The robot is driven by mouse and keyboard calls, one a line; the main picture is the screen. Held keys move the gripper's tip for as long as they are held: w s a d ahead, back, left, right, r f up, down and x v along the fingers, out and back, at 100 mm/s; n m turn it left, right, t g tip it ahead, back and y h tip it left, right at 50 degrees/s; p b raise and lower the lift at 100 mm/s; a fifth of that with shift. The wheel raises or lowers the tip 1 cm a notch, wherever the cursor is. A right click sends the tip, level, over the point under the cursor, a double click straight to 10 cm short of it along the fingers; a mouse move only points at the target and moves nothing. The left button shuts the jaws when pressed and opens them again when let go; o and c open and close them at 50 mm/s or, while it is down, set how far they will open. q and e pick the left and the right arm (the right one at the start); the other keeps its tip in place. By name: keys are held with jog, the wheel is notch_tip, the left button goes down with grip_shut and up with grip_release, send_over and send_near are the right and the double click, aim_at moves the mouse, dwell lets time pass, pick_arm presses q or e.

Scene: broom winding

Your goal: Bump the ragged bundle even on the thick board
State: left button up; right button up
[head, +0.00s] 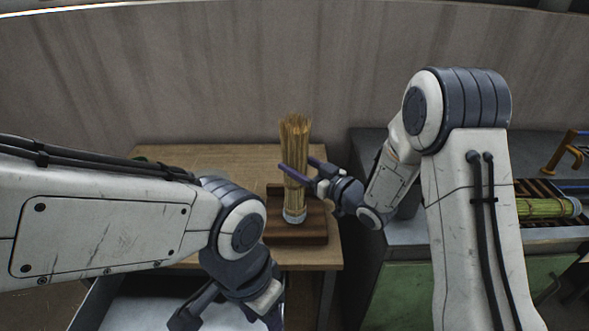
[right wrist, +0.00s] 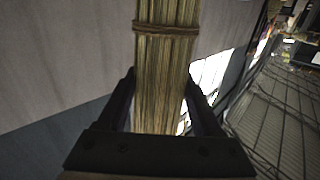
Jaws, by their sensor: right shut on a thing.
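The straw bundle (head: 296,150) stands nearly upright over the thick dark board (head: 312,236) on the wooden table. Its top is ragged and its lower end has a pale band. My right gripper (head: 294,172) is shut around the bundle's middle; in the right wrist view the bundle (right wrist: 163,70) runs between the fingers, with a tie around it. I cannot tell whether its lower end touches the board. My left gripper (head: 225,315) hangs low at the front, partly cut off by the frame edge, with nothing seen in it.
The wooden table (head: 190,160) is mostly bare around the board. At right, a grey-topped green cabinet (head: 400,235) has a rack with another tied bundle (head: 550,208) and an orange handle (head: 562,152). A wall stands close behind.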

aim_at(303, 150)
jog(key=shift+r+p, duration=1.85)
jog(key=shift+r, duration=0.7)
